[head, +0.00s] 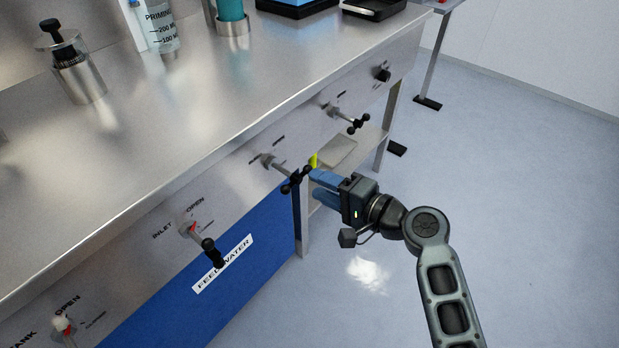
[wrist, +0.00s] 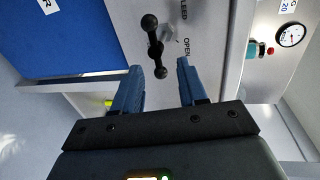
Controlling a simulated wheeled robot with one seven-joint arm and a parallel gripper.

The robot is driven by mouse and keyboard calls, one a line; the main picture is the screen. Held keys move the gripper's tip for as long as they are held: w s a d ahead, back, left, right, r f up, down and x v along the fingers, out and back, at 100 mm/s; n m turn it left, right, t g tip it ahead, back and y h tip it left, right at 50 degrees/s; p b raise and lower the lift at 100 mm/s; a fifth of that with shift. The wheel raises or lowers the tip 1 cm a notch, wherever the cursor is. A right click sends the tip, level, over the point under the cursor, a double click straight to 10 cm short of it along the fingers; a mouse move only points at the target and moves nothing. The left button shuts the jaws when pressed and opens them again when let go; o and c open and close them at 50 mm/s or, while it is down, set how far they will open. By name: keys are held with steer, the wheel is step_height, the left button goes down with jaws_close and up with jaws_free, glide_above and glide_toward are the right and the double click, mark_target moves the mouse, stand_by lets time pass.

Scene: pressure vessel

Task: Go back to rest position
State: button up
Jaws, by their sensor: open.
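My gripper (head: 316,178) is at the front of the steel bench, close to a black bar-handled valve (head: 296,180) on the front panel. In the wrist view my gripper (wrist: 157,80) has its two blue fingers apart, with nothing between them. The black valve handle (wrist: 154,45) shows just beyond the fingertips, near the words "BLEED" and "OPEN". It appears clear of the fingers, though the exact gap is hard to judge.
More valves line the panel: one to the right (head: 357,123), the inlet valve (head: 211,250) to the left. A blue feedwater panel (head: 250,290) is below. A pressure gauge (wrist: 290,35) shows in the wrist view. Floor (head: 520,200) to the right is clear.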

steer(key=shift+s+d+r, duration=0.1)
steer(key=shift+s+d, duration=0.2)
steer(key=shift+d, duration=0.1)
steer(key=s+d+f+t+h+p, duration=0.15)
steer(key=s+d+f+h, duration=0.35)
steer(key=s, duration=0.6)
steer(key=s+d+t+h+p, duration=0.15)
steer(key=s+d+h, duration=0.25)
steer(key=s+d, duration=0.55)
steer(key=s+d+r+n+t+h+p, duration=0.2)
steer(key=s+r+n, duration=0.5)
steer(key=s+r, duration=1.3)
steer(key=shift+s+d+r+n+h+p, duration=0.3)
steer(key=shift+s+d+h+p, duration=0.4)
steer(key=shift+s+d+p, duration=0.35)
steer(key=shift+w, duration=0.1)
